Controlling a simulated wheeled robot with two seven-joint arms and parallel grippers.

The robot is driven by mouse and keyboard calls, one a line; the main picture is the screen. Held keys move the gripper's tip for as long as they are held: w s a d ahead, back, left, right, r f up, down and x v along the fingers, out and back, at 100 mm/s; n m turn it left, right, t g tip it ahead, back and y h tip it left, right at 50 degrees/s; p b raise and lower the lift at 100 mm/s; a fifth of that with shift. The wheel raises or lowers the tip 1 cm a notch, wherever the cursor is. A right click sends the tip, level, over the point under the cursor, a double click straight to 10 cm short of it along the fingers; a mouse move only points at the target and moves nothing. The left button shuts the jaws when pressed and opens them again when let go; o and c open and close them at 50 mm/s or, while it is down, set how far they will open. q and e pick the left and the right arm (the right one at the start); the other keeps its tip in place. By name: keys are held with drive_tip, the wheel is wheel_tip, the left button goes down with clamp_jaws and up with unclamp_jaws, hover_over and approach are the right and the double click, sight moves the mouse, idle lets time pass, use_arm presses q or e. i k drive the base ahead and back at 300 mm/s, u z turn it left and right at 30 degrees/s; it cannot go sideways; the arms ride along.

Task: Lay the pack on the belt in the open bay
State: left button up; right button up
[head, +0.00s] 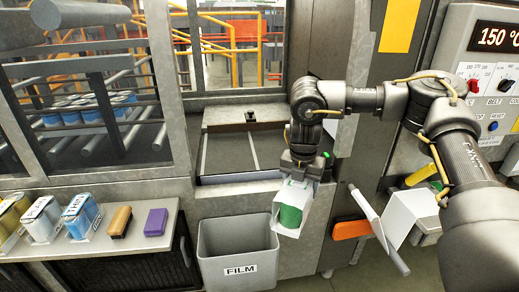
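The pack (291,208) is a white, open-looking wrapper with a green item showing in it. It hangs tilted below my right gripper (297,182), which appears shut on its upper end; the fingertips are partly hidden. The open bay (268,124) is behind and to the left of the gripper, with a dark belt (222,154) crossed by pale lines on its floor. The pack is in front of the bay's front edge, clear of the belt. My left gripper is not in view.
A grey bin marked FILM (238,262) stands below the bay. A control panel (490,85) reads 150 °C. White film (402,215) hangs near an orange handle (350,229).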

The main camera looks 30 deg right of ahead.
sight(262, 150)
drive_tip(key=i, duration=1.45)
